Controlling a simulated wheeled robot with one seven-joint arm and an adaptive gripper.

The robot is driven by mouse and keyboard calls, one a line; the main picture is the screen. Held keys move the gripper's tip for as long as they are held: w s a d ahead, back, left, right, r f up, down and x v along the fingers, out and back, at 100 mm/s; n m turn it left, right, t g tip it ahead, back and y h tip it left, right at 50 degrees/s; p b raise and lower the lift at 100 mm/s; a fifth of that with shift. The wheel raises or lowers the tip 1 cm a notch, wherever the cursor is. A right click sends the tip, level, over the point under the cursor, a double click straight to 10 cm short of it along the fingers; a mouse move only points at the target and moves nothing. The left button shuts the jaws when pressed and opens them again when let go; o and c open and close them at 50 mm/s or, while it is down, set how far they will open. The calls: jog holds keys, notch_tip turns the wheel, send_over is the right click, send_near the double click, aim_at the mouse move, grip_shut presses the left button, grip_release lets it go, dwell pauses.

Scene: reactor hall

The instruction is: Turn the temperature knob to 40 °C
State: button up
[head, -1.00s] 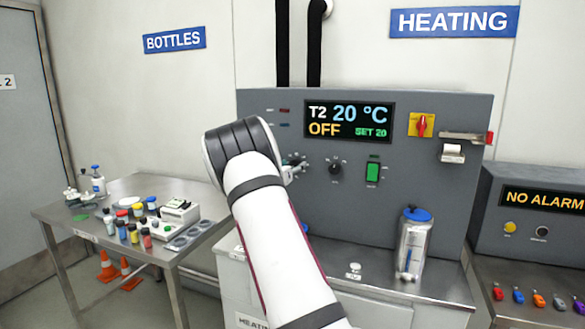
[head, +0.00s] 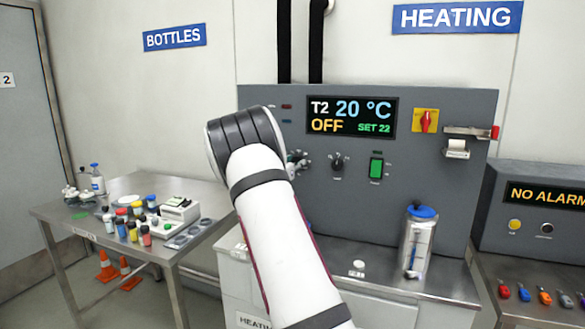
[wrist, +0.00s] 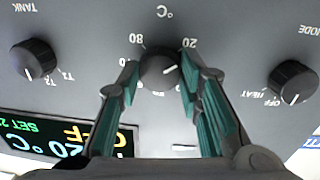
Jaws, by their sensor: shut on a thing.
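The dark temperature knob (wrist: 157,66) is in the upper middle of the wrist view, which shows the panel upside down. Marks 80 and 20 and a °C label stand around it. My gripper (wrist: 160,76) is shut on this knob, one teal-padded finger on each side. A pale pointer line on the knob leans toward the 20 side. The display (head: 350,116) reads T2 20 °C, OFF, SET 22; part of it also shows in the wrist view (wrist: 70,138). In the head view my arm largely hides the gripper and the held knob.
The TANK knob (wrist: 36,60) and MODE knob (wrist: 292,82) flank the held knob. A green switch (head: 376,168) and a red-yellow switch (head: 426,121) are on the panel (head: 462,105). A clear blue-lidded vessel (head: 417,245) stands on the bench below.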

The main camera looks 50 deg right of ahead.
jog(key=m+b, duration=0.7)
jog(key=b, duration=0.1)
jog(key=m+y+b, duration=0.1)
jog(key=m+b, duration=0.6)
jog(key=m, duration=0.1)
jog(key=shift+t+b, duration=0.4)
jog(key=shift+m, duration=0.3)
jog(key=o, duration=1.2)
jog(key=shift+c, duration=0.2)
jog(key=shift+s+r, duration=0.1)
